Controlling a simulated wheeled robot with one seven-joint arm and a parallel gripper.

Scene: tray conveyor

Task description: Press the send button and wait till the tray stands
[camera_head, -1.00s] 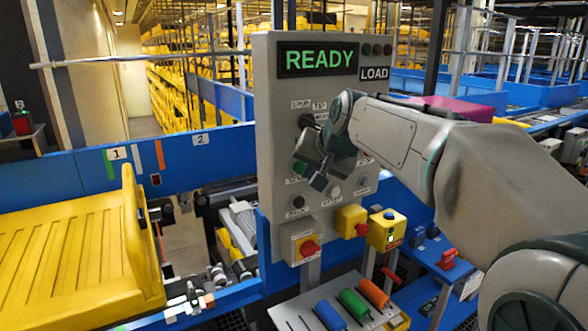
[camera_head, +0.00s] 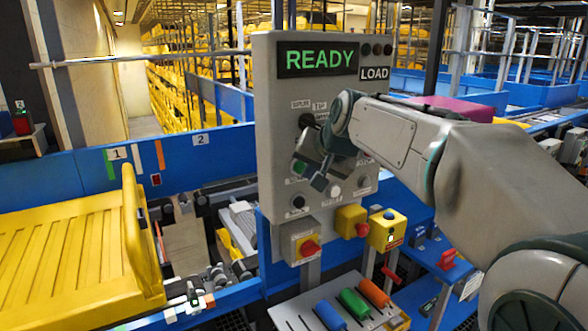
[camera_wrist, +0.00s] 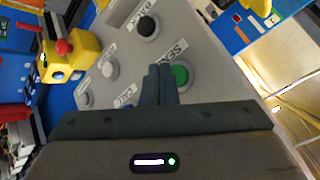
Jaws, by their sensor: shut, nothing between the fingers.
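The green send button (camera_wrist: 180,76) sits on the grey control panel, its label partly covered in the wrist view. My gripper (camera_wrist: 160,72) is shut and empty, its fingertips right beside the button and overlapping its edge in the picture. I cannot tell whether they touch it. In the head view the green button (camera_head: 299,168) shows partly behind my gripper. The yellow tray (camera_head: 70,245) rests on the conveyor at the left, near the mark 1. The panel display (camera_head: 317,59) reads READY in green.
Other buttons share the panel, among them a black one (camera_wrist: 147,26) and a white one (camera_head: 335,191). A red knob (camera_head: 309,248) and yellow boxes (camera_head: 386,231) sit below. Blue, green and orange cylinders (camera_head: 353,303) lie at the front. A blue rail (camera_head: 75,178) runs behind the tray.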

